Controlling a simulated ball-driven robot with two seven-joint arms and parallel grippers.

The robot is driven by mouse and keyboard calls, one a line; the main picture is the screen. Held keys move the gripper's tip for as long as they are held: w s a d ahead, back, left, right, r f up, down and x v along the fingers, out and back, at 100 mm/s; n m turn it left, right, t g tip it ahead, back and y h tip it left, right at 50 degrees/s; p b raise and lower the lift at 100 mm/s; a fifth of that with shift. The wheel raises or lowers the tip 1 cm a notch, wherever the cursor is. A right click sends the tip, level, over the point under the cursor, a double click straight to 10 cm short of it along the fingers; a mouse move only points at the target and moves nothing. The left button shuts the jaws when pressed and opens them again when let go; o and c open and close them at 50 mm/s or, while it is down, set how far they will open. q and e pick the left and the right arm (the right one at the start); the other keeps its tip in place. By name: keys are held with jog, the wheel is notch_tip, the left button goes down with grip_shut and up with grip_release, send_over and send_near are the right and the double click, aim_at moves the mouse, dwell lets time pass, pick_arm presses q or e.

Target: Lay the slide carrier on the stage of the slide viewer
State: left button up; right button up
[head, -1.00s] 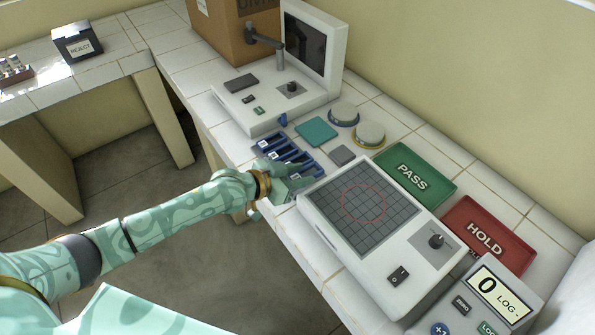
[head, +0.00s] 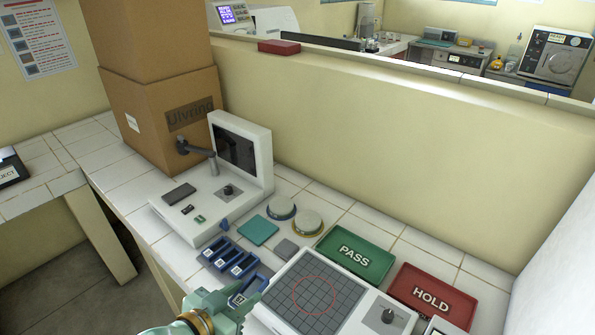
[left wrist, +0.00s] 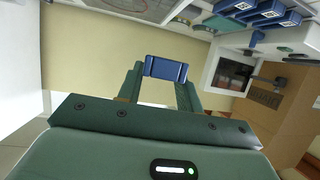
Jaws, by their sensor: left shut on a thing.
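My left gripper (head: 238,299) is at the bottom of the head view, shut on a blue slide carrier (head: 247,284). The carrier also shows between the fingertips in the left wrist view (left wrist: 165,68). More blue carriers (head: 228,257) with white labels lie side by side just beyond it on the bench. The slide viewer (head: 262,163) is white with a dark upright screen and stands at the back left. A dark grey plate on its base, seemingly the stage (head: 179,194), is bare. My right gripper is not in view.
A white device with a gridded plate (head: 318,295) stands right of my left gripper. A teal pad (head: 258,232), two round lidded dishes (head: 306,222), a green PASS tray (head: 355,254) and a red HOLD tray (head: 432,297) are nearby. A cardboard box (head: 150,110) stands behind the viewer.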

pick_arm(q)
jog(key=shift+w+a+r+n+t+y+b, duration=0.95)
jog(key=shift+a+r+n+y+b, duration=0.6)
jog(key=shift+a+r+n+y, duration=2.4)
jog(key=s+d+f+m+g+h+p, duration=0.1)
jog(key=d+f+m+h, duration=0.2)
jog(key=s+d+f+m+g+h+p, duration=0.1)
jog(key=d+f+m+h, duration=0.2)
jog(key=f, duration=0.1)
jog(key=s+d+f+m+g+h+p, duration=0.1)
jog(key=d+f+m+h+p, duration=0.1)
jog(key=d+f+m+h, duration=0.1)
jog(key=shift+s+d+f, duration=0.1)
jog(key=shift+s+f, duration=0.05)
jog(key=shift+f, duration=0.45)
jog(key=shift+w+d+r+m, duration=0.2)
jog(key=shift+d+r+m, duration=0.05)
jog(key=shift+d+r, duration=0.3)
